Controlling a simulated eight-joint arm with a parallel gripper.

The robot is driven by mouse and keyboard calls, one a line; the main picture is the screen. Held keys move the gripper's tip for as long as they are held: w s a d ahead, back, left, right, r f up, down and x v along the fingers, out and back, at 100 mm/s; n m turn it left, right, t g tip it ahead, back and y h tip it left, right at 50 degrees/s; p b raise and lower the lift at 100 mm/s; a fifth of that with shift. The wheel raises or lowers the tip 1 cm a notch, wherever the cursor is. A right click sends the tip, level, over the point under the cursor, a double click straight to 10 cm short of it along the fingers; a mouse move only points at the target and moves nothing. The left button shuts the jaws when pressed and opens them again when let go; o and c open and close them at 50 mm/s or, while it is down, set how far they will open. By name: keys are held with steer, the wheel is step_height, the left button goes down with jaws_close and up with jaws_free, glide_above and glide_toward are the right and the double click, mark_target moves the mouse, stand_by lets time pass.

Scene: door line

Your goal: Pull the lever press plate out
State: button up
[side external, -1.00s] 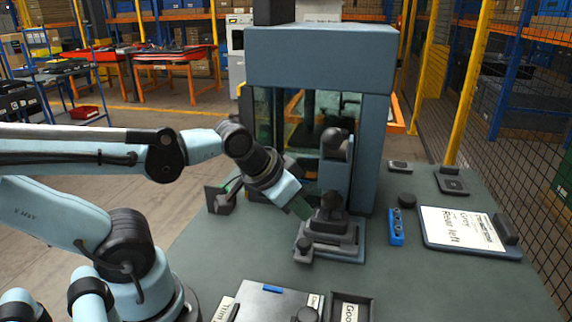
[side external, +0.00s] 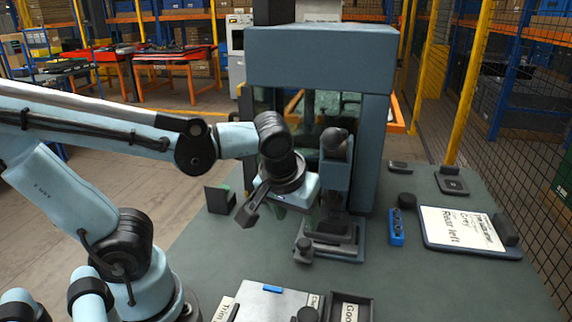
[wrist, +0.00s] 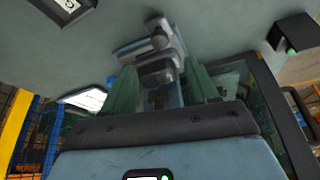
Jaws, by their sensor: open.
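The lever press (side external: 335,185) is an upright blue-grey column with a dark round knob on top, standing in front of a large blue machine. At its foot lies a grey press plate (side external: 335,246) with a small dark knob (side external: 303,244) at its front. My gripper (side external: 275,208) is above and left of the plate, apart from it in the side view, and partly hidden by my wrist. In the wrist view, my gripper (wrist: 163,88) has two green fingers spread apart. The plate's knob (wrist: 160,41) shows beyond them, and nothing is visibly held.
A clipboard (side external: 465,250), a blue block (side external: 396,228) and a dark puck (side external: 407,200) lie to the right. Labelled trays (side external: 372,318) sit at the front edge. A small dark bracket (side external: 218,199) stands left. The bench right of the plate has clear patches.

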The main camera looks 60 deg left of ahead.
mark_target(304, 241)
steer(key=shift+x, duration=4.6)
jaws_close()
